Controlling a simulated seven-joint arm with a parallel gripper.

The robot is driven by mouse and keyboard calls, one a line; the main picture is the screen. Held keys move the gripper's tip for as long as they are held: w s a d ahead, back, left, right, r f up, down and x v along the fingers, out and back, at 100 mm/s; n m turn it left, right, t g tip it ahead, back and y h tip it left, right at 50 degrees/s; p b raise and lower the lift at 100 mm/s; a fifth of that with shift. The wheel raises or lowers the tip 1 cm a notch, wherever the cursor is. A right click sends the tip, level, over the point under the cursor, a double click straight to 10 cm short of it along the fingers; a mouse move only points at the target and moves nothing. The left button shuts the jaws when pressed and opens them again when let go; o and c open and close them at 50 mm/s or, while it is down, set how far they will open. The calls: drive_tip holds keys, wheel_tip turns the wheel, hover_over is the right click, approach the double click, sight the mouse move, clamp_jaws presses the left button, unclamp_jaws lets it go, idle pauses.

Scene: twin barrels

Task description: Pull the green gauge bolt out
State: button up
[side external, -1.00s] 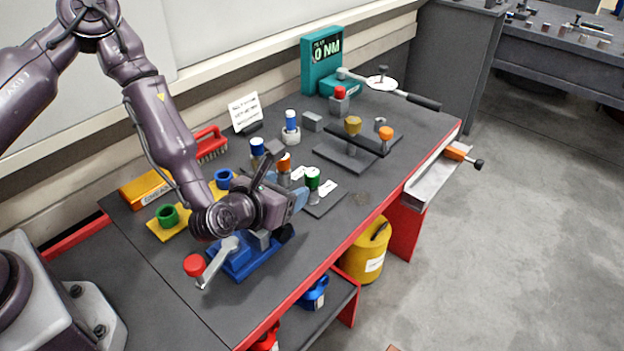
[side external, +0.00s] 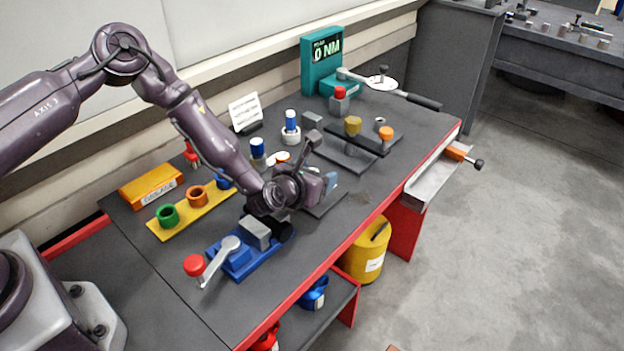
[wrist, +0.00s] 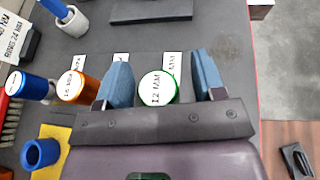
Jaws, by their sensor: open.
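The green gauge bolt (wrist: 157,88) shows in the wrist view as a round cap with a green rim, marked 12 MM. My gripper (wrist: 162,80) is open, with one blue finger on each side of the cap. A gap shows on both sides, wider on the right. In the side view my gripper (side external: 326,182) covers the green bolt. The orange bolt (wrist: 73,88) stands just left of the left finger, and a blue bolt (wrist: 30,84) is further left. How deep the fingers reach beside the green bolt is unclear.
A yellow rack (side external: 205,205) with green, orange and blue rings lies left of my gripper. A blue vise (side external: 238,255) with a red-knobbed handle stands in front. A dark fixture (side external: 345,153) stands behind to the right. The table's right front strip is clear.

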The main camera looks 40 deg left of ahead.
drive_tip(key=shift+w+f, duration=0.1)
drive_tip(key=shift+w, duration=0.2)
drive_tip(key=shift+c, duration=0.4)
drive_tip(key=c, duration=1)
